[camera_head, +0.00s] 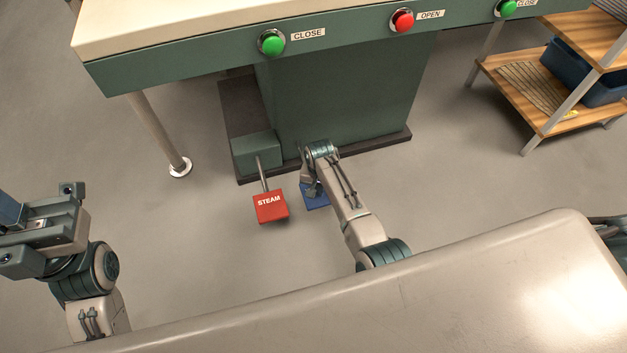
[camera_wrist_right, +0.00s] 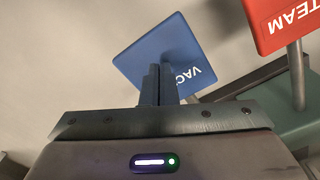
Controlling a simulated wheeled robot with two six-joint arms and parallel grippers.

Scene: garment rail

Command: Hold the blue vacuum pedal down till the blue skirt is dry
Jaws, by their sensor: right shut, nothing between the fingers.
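The blue vacuum pedal (camera_head: 318,199) is low at the foot of the press, partly hidden by my right arm. It also shows in the right wrist view (camera_wrist_right: 150,47), with part of its white lettering covered by my fingers. My right gripper (camera_wrist_right: 160,72) is shut and empty, its fingertips overlapping the pedal plate. I cannot tell whether they touch it or how far down it is. My left gripper (camera_head: 32,232) is at the left edge, away from the pedals; its jaw state is unclear. The blue skirt is not in view.
The red STEAM pedal (camera_head: 270,206) is just left of the blue one, also in the right wrist view (camera_wrist_right: 290,18). The press table (camera_head: 200,55) overhangs above, with green CLOSE (camera_head: 272,42) and red OPEN (camera_head: 402,20) buttons. A wooden shelf (camera_head: 520,95) stands right.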

